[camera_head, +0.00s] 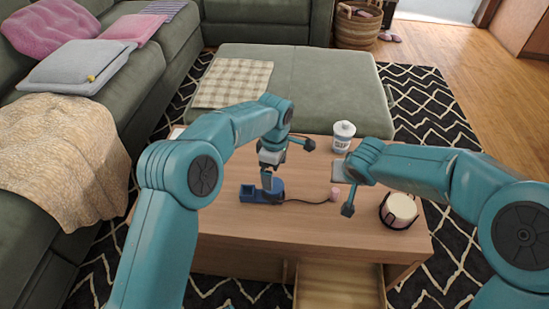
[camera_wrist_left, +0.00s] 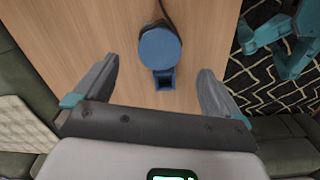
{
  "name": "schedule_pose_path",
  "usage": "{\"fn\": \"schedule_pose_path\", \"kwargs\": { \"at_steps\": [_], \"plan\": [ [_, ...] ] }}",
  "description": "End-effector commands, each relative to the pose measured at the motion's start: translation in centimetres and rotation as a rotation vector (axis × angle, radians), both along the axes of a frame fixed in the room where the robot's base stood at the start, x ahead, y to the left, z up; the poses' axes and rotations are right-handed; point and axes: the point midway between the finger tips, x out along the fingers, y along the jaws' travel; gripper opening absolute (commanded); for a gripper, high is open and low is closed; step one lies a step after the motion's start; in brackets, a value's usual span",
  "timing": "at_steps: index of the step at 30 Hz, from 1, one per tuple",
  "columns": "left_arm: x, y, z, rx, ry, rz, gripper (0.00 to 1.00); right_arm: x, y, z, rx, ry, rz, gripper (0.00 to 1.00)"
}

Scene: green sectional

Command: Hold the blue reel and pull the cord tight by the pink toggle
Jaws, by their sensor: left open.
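The blue reel (camera_head: 262,194) lies on the wooden table (camera_head: 240,228), with a square-ended part on its left. A dark cord (camera_head: 308,201) runs from it to the right, curving slightly, to the small pink toggle (camera_head: 335,193) on the table. My left gripper (camera_head: 267,183) points down over the reel. In the left wrist view, its open fingers stand either side of the line to the reel (camera_wrist_left: 160,48), which appears ahead of the fingertips and not gripped. My right gripper (camera_head: 345,190) is near the toggle; its fingers are not clear.
A white lidded bottle (camera_head: 343,137) stands at the table's back right. A white candle in a dark holder (camera_head: 399,209) stands near the right edge, under my right arm. An open drawer (camera_head: 340,286) juts from the front. The table's front left is clear.

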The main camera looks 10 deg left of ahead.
Motion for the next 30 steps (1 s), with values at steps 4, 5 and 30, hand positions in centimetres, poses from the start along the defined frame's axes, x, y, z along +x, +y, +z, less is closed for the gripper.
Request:
{"fn": "schedule_pose_path", "kwargs": {
  "at_steps": [4,5,30],
  "plan": [
    [-0.1,0.0,-3.4,0.0,0.003,0.0,0.98,0.0,0.0,0.0,0.0,0.0,0.0,0.43],
    [-0.1,0.0,-4.1,0.0,0.004,0.001,0.98,0.0,0.0,0.0,0.0,0.0,0.0,0.43],
    [0.0,0.0,-11.0,-0.002,-0.002,-0.001,0.79,0.0,0.0,0.0,0.0,0.0,0.0,0.43]
  ]
}}
